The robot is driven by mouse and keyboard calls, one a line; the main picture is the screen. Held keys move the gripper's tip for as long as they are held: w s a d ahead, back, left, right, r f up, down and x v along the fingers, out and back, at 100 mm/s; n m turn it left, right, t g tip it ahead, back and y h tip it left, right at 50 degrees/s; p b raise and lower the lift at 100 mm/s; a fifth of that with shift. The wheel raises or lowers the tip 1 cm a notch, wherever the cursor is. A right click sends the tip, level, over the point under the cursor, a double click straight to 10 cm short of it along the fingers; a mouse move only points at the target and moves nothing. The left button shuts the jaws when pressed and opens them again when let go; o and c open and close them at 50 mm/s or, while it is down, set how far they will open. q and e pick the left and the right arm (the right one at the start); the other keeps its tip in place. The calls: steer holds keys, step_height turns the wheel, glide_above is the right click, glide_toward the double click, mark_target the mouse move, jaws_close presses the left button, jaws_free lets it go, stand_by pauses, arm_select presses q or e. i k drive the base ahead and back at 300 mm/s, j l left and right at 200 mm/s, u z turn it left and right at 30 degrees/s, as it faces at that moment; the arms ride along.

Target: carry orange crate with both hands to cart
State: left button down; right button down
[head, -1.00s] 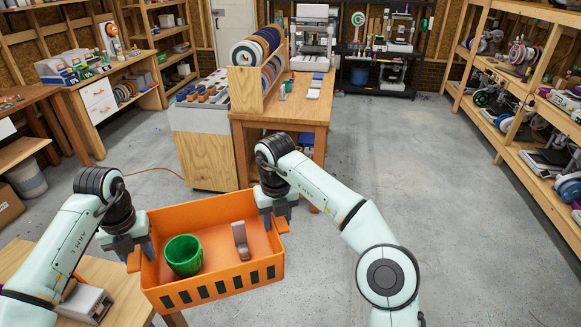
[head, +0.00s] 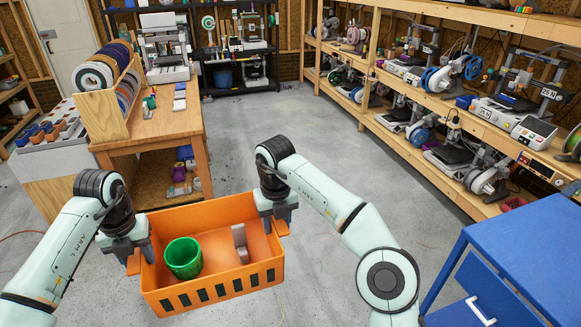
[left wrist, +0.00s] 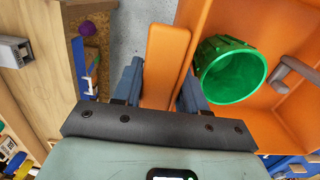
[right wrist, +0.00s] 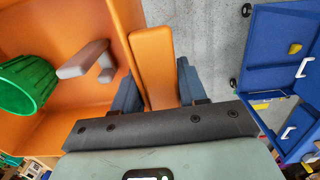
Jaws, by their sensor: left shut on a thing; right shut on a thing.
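The orange crate (head: 215,284) hangs level between my two grippers in the head view, above the floor. A green cup-like container (head: 183,258) and a grey bracket-like part (head: 240,243) are inside it. My left gripper (head: 137,262) is shut on the crate's left handle, which shows between its fingers in the left wrist view (left wrist: 165,65). My right gripper (head: 278,227) is shut on the right handle, which shows in the right wrist view (right wrist: 154,67). A blue cart (head: 520,249) with drawers stands at the lower right, apart from the crate.
A wooden workbench (head: 160,128) with a spool rack (head: 112,98) stands ahead on the left. Wooden shelves (head: 450,105) with several printers line the right wall. A black shelf (head: 240,70) stands at the back. Grey floor (head: 300,135) is clear between them.

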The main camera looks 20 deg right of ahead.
mark_target(550, 255)
steer(key=z, duration=1.85)
steer(key=i+l+z, duration=0.1)
steer(key=z, duration=0.65)
steer(key=i, duration=0.85)
